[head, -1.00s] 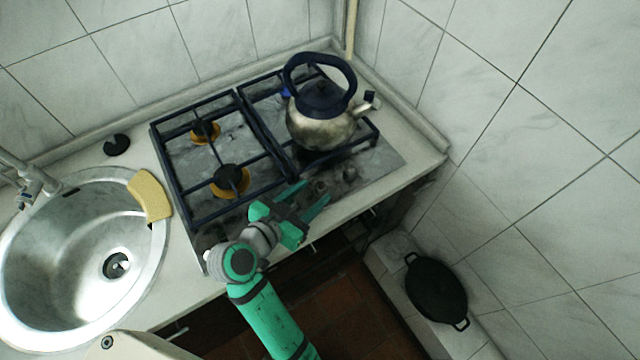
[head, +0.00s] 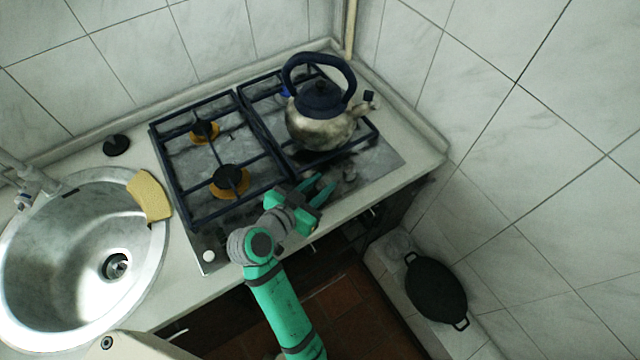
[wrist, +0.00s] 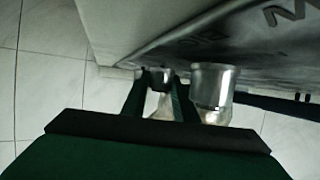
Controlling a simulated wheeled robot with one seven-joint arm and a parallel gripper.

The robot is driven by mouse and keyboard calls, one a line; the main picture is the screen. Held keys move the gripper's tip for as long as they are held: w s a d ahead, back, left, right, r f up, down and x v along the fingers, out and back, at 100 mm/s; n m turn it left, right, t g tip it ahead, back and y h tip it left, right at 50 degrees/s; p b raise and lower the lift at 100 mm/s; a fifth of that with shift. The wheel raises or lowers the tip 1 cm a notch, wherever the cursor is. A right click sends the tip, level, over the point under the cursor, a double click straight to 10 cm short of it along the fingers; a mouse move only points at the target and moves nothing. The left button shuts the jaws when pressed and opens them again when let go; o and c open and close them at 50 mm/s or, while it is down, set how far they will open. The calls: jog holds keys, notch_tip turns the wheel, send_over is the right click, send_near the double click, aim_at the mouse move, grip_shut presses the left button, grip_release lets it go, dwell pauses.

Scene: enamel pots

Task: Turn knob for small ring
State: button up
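The gas hob (head: 380,160) has metal knobs along its front edge. In the head view one knob (head: 349,173) shows just beyond my fingertips. My green gripper (head: 322,183) is over the front right of the hob with its fingers apart. In the wrist view a metal knob (wrist: 160,104) shows between the two dark fingers (wrist: 160,98); I cannot tell if they touch it. A larger-looking metal knob (wrist: 213,90) stands right of the right finger. Which ring each knob serves cannot be read here.
A metal kettle (head: 318,132) with a dark blue handle stands on the right grate, behind my gripper. A steel sink (head: 60,260) with a yellow sponge (head: 149,196) is at left. A black pan (head: 436,291) lies low at right. Tiled walls bound the back and right.

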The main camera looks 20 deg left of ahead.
jog(key=shift+d+n+y, duration=0.1)
jog(key=shift+n+y, duration=0.3)
jog(key=shift+y, duration=0.1)
jog(key=n+y, duration=0.2)
jog(key=y, duration=0.1)
jog(key=shift+d+n, duration=0.1)
jog(key=shift+n, duration=0.2)
jog(key=n+y, duration=0.3)
jog(key=n+g+y, duration=0.1)
jog(key=n+y, duration=0.2)
jog(key=shift+g+y, duration=0.3)
jog(key=shift+y, duration=0.1)
jog(key=n+g+y, duration=0.4)
jog(key=n, duration=0.1)
jog(key=shift+w+r+n+g+y, duration=0.1)
jog(key=shift+w+n+g+y, duration=0.05)
jog(key=shift+n+g+y, duration=0.75)
jog(key=shift+n+g, duration=0.6)
jog(key=shift+g, duration=0.2)
jog(key=shift+s+a+n+g, duration=0.2)
jog(key=shift+n+g, duration=0.1)
jog(key=shift+g, duration=0.1)
jog(key=o, duration=1.1)
jog(key=shift+c, duration=0.2)
